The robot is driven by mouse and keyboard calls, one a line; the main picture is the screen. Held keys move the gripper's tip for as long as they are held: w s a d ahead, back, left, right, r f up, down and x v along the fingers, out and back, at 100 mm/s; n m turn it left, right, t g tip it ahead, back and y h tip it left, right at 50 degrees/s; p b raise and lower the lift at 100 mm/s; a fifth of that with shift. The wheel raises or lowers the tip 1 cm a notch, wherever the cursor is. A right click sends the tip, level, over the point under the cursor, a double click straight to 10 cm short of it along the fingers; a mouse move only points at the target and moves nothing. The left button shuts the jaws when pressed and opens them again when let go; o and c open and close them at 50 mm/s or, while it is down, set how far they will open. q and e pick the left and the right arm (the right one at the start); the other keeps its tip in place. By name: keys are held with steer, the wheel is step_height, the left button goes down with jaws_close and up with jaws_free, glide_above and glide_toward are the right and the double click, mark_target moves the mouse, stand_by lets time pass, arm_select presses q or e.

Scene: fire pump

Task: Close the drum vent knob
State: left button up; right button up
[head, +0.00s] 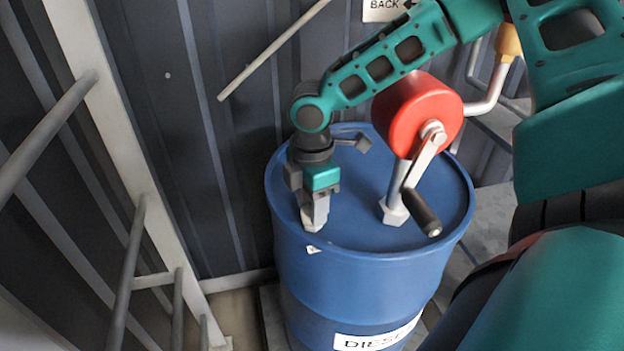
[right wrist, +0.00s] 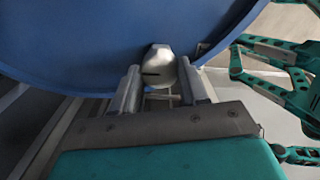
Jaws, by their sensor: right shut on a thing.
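A blue drum (head: 330,268) stands upright, with a pale "DIESEL"-type label (head: 378,338) low on its side, partly cut off. My right gripper (head: 314,222) points down at the near left part of the drum top, close to the rim. In the right wrist view its two fingers (right wrist: 160,85) are shut on a rounded silver knob (right wrist: 161,66) with a dark slot, at the drum's edge. The knob is hidden by the gripper in the head view. My left gripper is not in view.
A red hand pump (head: 415,112) with a crank (head: 423,180) stands on the drum top, just right of my right gripper. A grey metal frame with rungs (head: 127,190) is at the left. A dark ribbed wall (head: 215,150) is behind.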

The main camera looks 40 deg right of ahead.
steer(key=o, duration=1.1)
steer(key=shift+c, duration=0.2)
